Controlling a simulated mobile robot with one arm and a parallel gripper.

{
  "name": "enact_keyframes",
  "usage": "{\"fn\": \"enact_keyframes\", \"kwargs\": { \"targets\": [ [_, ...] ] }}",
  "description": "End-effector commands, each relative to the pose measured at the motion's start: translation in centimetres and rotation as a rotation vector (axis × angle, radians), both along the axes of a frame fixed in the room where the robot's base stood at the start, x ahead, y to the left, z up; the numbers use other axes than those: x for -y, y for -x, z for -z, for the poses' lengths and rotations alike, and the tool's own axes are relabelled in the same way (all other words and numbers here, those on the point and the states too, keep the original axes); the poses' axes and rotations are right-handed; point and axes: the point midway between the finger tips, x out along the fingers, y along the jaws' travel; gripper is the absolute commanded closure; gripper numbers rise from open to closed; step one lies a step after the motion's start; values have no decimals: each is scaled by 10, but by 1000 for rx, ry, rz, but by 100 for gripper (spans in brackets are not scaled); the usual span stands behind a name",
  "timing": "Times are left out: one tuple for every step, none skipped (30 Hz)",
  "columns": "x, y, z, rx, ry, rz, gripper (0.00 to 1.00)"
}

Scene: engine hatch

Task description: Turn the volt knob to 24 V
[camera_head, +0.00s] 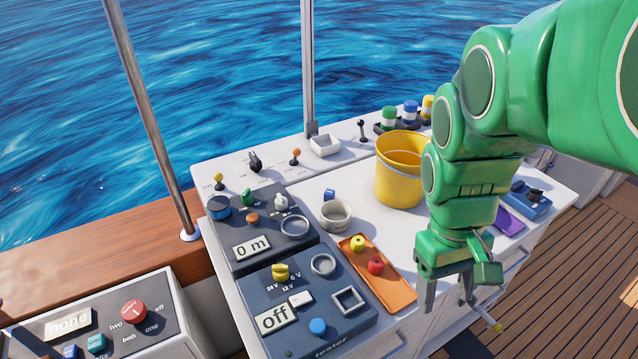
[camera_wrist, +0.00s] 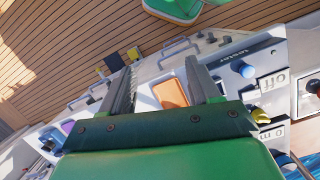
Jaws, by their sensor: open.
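The volt knob (camera_head: 281,272) is yellow and sits on the dark tester panel (camera_head: 345,325). The tester's display (camera_head: 275,317) reads "off". In the wrist view the yellow knob (camera_wrist: 260,116) shows at the right, partly hidden by my gripper's body. My gripper (camera_head: 448,295) is open and empty, fingers down, well to the right of the knob and apart from it. It also shows in the wrist view (camera_wrist: 158,70).
An orange tray (camera_head: 398,284) with yellow and red pieces lies between the tester and my gripper. A yellow bucket (camera_head: 393,185) and a whitish cup (camera_head: 335,216) stand behind. A blue button (camera_head: 318,327) and square frame (camera_head: 347,301) are near the knob.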

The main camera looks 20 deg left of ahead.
Motion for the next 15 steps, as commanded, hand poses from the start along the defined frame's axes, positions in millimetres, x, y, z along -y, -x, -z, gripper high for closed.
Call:
{"fn": "enact_keyframes", "kwargs": {
  "targets": [
    [-10, -10, 1, -5, 6, -46, 39],
    [-15, -15, 0, -6, 8, -71, 39],
    [-23, -21, 1, -11, 11, -106, 39],
    [-28, -26, 1, -15, 15, -130, 39],
    [-34, -30, 2, -19, 17, -158, 39],
    [-42, -36, 3, -24, 22, -191, 39],
    [-49, -40, 3, -25, 25, -217, 39],
    [-55, -45, 3, -26, 27, -243, 39],
    [-64, -50, 4, -31, 32, -277, 39],
    [-71, -53, 6, -35, 36, -303, 39],
    [-78, -57, 7, -40, 40, -330, 39],
    [-87, -61, 9, -44, 45, -362, 39],
    [-94, -64, 9, -46, 47, -389, 39],
    [-102, -68, 10, -48, 51, -414, 39],
    [-112, -72, 12, -52, 56, -447, 39]
  ]
}}
